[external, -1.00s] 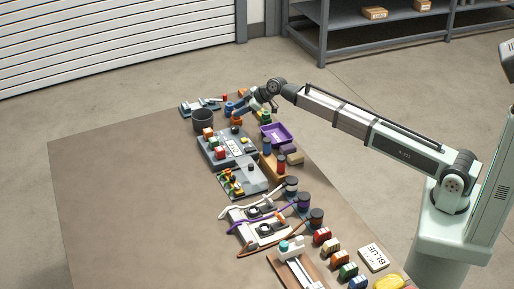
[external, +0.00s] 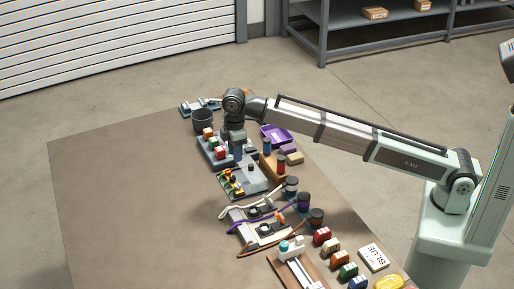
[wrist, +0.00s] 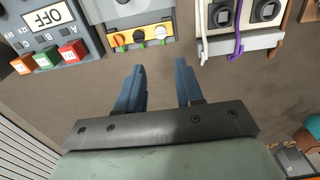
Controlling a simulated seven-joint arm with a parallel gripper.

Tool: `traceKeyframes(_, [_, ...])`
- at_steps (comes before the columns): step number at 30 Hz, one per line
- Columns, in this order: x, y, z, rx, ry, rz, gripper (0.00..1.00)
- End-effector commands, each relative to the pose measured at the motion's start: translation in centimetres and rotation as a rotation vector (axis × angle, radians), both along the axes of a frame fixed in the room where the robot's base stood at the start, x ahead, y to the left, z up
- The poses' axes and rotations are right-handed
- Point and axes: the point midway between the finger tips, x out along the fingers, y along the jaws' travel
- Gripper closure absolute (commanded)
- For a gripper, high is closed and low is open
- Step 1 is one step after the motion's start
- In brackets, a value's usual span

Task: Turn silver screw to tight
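The same plate (external: 257,181) lies on the table in the external view. My gripper (wrist: 160,66) points down, with its two blue fingers apart and nothing between them, over bare table in the wrist view. In the external view my gripper (external: 237,150) hangs over the grey switch box area and hides part of it.
A grey box with an OFF label (wrist: 55,17) and orange, green and red blocks is at upper left in the wrist view. White cable units (wrist: 245,43) are at upper right. A dark pot (external: 202,121) and purple tray (external: 276,134) stand nearby. The table's left side is clear.

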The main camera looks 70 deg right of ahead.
Motion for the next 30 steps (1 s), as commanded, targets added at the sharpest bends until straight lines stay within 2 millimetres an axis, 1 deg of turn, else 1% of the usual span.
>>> traceKeyframes(2, [-0.2, 0.2, -0.2, -0.004, 0.005, 0.0, 0.64])
traceKeyframes(5, [-0.2, 0.2, -1.1, -0.004, 0.006, 0.0, 0.64])
traceKeyframes(21, [-0.2, 0.1, -10.0, -0.003, 0.004, 0.001, 0.64])
traceKeyframes(27, [-0.1, 0.1, -12.4, -0.002, 0.004, 0.001, 0.64])
traceKeyframes(30, [-0.1, 0.1, -13.1, -0.002, 0.004, 0.001, 0.64])
